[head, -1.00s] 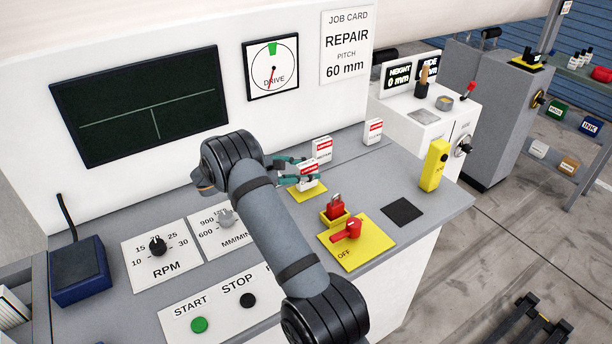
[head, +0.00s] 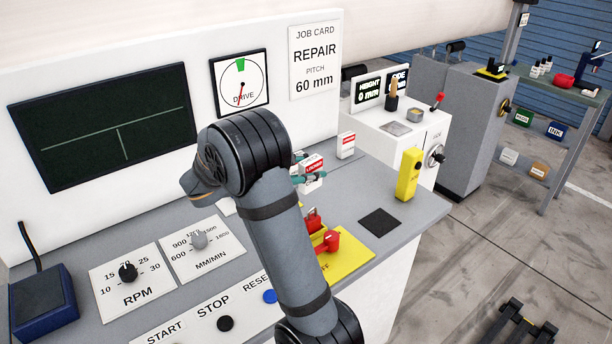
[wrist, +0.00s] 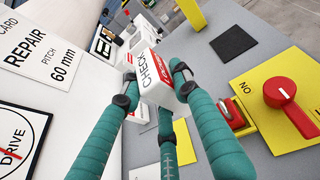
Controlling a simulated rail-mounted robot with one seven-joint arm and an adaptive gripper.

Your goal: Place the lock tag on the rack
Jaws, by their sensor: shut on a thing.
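My gripper (head: 309,172) is shut on a lock tag (head: 312,162), a white block with a red band, held above the console. In the wrist view my gripper (wrist: 155,82) has its teal fingers on either side of the tag (wrist: 152,85), which reads CHECK beside the red band. The tag appears tilted there. Another white tag with a red band (head: 346,145) stands on the console at the back, right of the held one. A further white piece shows partly behind the held tag. I cannot tell which thing is the rack.
A red rotary handle (head: 328,242) sits on a yellow plate (head: 350,258), with a red padlock (head: 313,220) beside it. A yellow block (head: 409,174) stands upright near a flat black square (head: 380,222). A yellow pad (wrist: 175,158) lies bare below the gripper.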

